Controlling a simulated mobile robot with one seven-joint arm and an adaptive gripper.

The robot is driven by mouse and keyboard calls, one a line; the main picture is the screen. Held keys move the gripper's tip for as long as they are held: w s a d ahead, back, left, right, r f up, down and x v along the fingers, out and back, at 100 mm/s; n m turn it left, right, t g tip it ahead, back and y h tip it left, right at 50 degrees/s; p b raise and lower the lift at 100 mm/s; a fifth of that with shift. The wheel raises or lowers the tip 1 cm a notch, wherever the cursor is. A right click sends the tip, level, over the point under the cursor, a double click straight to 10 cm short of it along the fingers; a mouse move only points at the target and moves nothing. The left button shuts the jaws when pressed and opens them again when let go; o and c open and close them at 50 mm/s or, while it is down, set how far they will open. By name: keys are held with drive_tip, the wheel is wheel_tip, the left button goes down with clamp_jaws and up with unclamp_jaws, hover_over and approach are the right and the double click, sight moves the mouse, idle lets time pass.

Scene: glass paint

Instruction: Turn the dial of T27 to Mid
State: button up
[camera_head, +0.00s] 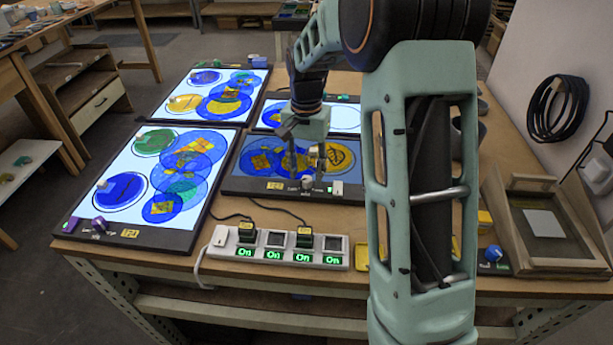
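Several lit light panels carry painted glass discs. The near right panel (235,172) is dimmer than the others. Its front edge has a yellow label (276,186), a small grey-white dial (307,183) and a white switch (338,187). The near left panel (82,214) is brightly lit, with a purple dial (99,224) and a label (130,233). I cannot read surely which label says T27, nor the dial settings. My gripper (307,168) points down over the dim panel, just above or beside its dial. Its fingers look apart; contact with the dial cannot be told.
A white power strip (225,256) with several green "On" displays and black plugs lies in front of the panels. Two more lit panels (160,112) (345,103) stand behind. A wooden frame (550,262) and a blue knob (493,253) are at right. My arm hides the table's middle right.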

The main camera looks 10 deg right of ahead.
drive_tip(key=shift+f, duration=1.15)
clamp_jaws()
drive_tip(key=shift+n, duration=0.4)
drive_tip(key=n, duration=0.5)
drive_tip(key=shift+r+p, duration=0.1)
drive_tip(key=shift+p, duration=0.3)
drive_tip(key=n, duration=0.6)
drive_tip(key=shift+p, duration=0.4)
